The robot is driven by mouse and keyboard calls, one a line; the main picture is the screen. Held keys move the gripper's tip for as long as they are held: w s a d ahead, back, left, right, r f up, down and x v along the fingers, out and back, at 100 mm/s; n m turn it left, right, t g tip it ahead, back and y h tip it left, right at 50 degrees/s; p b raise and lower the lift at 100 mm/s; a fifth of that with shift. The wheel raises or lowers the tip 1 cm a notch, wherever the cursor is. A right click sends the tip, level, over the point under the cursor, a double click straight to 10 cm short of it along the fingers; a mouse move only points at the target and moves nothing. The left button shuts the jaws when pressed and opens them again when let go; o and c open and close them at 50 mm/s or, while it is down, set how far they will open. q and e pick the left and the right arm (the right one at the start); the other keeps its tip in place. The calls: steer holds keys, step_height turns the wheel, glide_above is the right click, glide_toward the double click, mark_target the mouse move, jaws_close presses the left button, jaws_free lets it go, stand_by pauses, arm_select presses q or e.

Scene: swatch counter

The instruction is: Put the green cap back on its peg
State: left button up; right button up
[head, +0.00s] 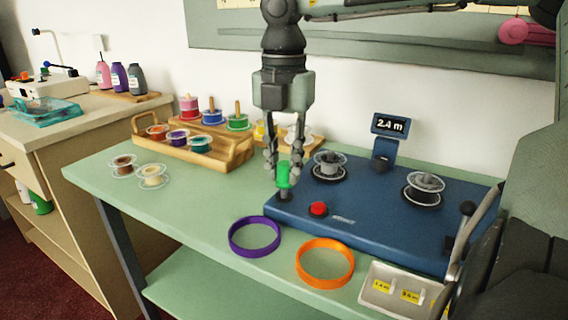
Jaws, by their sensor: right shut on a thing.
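The green cap (283,176) is between the fingertips of my right gripper (284,165), which reaches down from above and is shut on it. The cap is upright. Directly below it a short dark peg (285,195) stands at the left corner of the blue winding machine (350,217). The cap's lower edge meets the top of the peg in the picture; I cannot tell whether it is seated on it or just above. My left gripper is not in view.
Two clear spools (424,185) sit on the machine, beside a red button (318,209) and a display (389,125). A purple ring (254,237) and an orange ring (325,263) lie in front. A wooden spool rack (205,156) stands behind left. The green counter's left part is mostly clear.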

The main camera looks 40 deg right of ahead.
steer(key=shift+f+b, duration=0.85)
steer(key=shift+f, duration=0.15)
steer(key=o, duration=0.8)
steer(key=shift+o, duration=0.2)
steer(key=shift+r, duration=0.1)
steer(key=shift+r+p, duration=2.05)
steer(key=shift+r, duration=1.35)
